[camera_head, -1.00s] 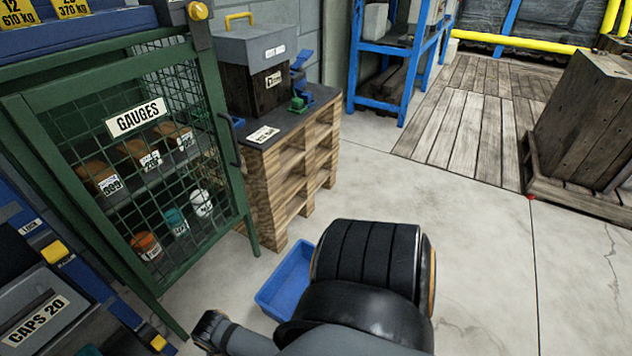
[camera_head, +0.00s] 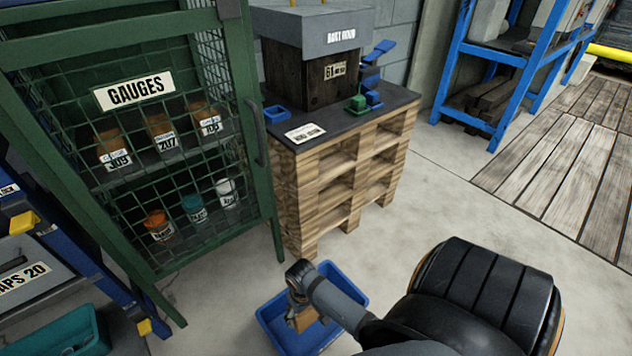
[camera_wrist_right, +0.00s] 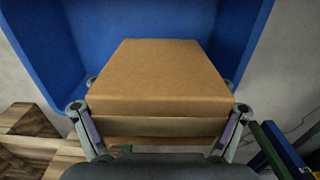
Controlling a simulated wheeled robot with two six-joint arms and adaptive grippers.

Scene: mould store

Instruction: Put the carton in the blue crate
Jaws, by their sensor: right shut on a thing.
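The brown carton (camera_head: 304,319) is between the fingers of my right gripper (camera_head: 301,312). In the head view it overlaps the inside of the blue crate (camera_head: 348,279), which stands on the floor. In the right wrist view the carton (camera_wrist_right: 160,78) fills the middle, with one finger of the gripper (camera_wrist_right: 160,112) on each side of it. The blue crate (camera_wrist_right: 45,35) shows behind and around the carton there. I cannot tell whether the carton touches the crate floor. My right arm hides the crate's near right part. My left gripper is not in view.
A green mesh cabinet labelled GAUGES (camera_head: 135,92) stands left of the crate. A wooden pallet stand (camera_head: 345,180) with a dark top is behind it. A blue rack (camera_head: 490,75) is farther back. Bare concrete floor (camera_head: 430,205) lies to the right.

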